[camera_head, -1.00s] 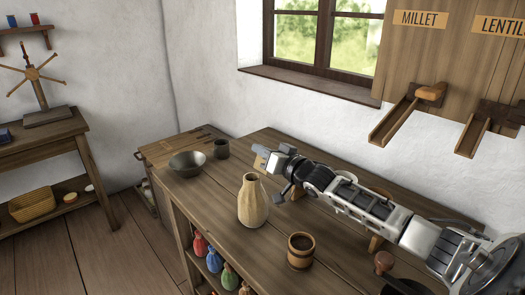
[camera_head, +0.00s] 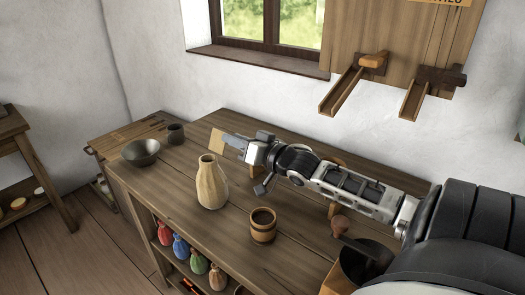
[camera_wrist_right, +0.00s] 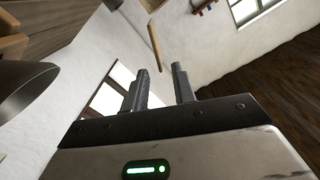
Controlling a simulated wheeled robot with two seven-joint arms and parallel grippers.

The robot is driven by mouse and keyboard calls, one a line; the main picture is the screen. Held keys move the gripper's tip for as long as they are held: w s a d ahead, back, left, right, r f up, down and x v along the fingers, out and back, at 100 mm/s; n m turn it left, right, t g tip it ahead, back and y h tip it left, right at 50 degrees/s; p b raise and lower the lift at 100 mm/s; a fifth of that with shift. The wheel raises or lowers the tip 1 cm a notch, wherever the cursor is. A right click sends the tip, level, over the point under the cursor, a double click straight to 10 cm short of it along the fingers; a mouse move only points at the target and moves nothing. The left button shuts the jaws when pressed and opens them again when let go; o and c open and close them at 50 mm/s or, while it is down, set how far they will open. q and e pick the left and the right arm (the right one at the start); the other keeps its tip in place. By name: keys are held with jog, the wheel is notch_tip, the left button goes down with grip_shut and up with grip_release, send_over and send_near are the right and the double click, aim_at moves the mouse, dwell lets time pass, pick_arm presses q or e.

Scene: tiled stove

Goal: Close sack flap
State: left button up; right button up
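A beige, vase-shaped thing with a narrow open neck (camera_head: 212,184), perhaps the sack, stands upright on the wooden table (camera_head: 150,185). I cannot make out a flap on it. My right gripper (camera_head: 237,143) is above the table, behind and slightly right of its neck, pointing left and apart from it. In the right wrist view my two fingers (camera_wrist_right: 159,86) stand apart with nothing between them. Small red, blue, green and tan sacks (camera_head: 181,246) sit on a shelf under the table. My left gripper is not in view.
A grey bowl (camera_head: 140,152) and dark cup (camera_head: 176,133) stand at the table's far left. A wooden mug (camera_head: 263,225) stands in front. Wooden chutes (camera_head: 343,90) hang on the wall.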

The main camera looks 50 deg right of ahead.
aim_at(220, 132)
jog(key=s, duration=0.8)
jog(key=shift+s+d, duration=0.2)
jog(key=shift+d, duration=0.15)
jog(key=shift+s, duration=0.1)
jog(key=w, duration=0.9)
jog(key=w+a+b, duration=0.1)
jog(key=w, duration=0.4)
jog(key=shift+w+r, duration=0.15)
jog(key=shift+w, duration=0.15)
grip_shut()
